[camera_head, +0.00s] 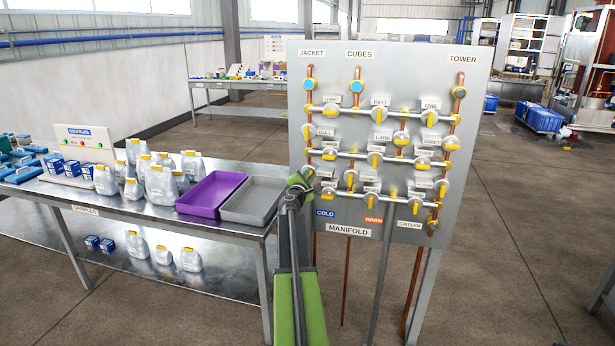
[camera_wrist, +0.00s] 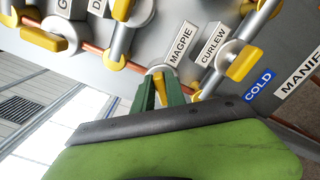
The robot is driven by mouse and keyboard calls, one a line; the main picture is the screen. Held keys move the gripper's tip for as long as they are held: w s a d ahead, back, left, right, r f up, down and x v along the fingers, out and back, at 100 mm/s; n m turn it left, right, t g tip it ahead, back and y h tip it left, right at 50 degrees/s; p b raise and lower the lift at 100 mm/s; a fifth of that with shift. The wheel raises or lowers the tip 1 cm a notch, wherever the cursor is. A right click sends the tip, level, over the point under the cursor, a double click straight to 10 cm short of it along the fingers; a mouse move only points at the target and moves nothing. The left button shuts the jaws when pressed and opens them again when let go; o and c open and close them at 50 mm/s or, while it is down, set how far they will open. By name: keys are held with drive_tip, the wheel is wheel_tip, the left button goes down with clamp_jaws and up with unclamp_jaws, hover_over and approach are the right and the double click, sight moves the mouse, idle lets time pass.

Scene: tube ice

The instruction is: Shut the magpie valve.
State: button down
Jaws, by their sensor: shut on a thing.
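The magpie valve (camera_wrist: 158,71) has a pale round body and a yellow handle, beside the MAGPIE label (camera_wrist: 181,44) in the wrist view. My gripper (camera_wrist: 160,88) is shut on this handle, with one green finger on each side of it. The fingers hide part of the handle, so I cannot tell exactly how it is turned. In the head view my gripper (camera_head: 301,182) is at the lower left edge of the manifold panel (camera_head: 338,215), and it covers most of the magpie valve there.
The curlew valve (camera_wrist: 243,62), with a yellow handle, is close to the right of the magpie valve. Copper and pale pipes with several other valves fill the panel. A steel table (camera_head: 120,204) to the left holds jugs, a purple tray (camera_head: 212,194) and a grey tray (camera_head: 252,200).

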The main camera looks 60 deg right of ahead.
drive_tip(key=shift+s+f+m+b, duration=0.1)
drive_tip(key=shift+f+m+b, duration=0.15)
drive_tip(key=shift+m, duration=1.6)
drive_tip(key=shift+f+m+b, duration=0.1)
drive_tip(key=shift+f+m, duration=0.1)
drive_tip(key=shift+m, duration=1.95)
drive_tip(key=c, duration=1.4)
unclamp_jaws()
drive_tip(key=shift+a, duration=0.1)
drive_tip(key=v, duration=1.7)
drive_tip(key=shift+s, duration=0.2)
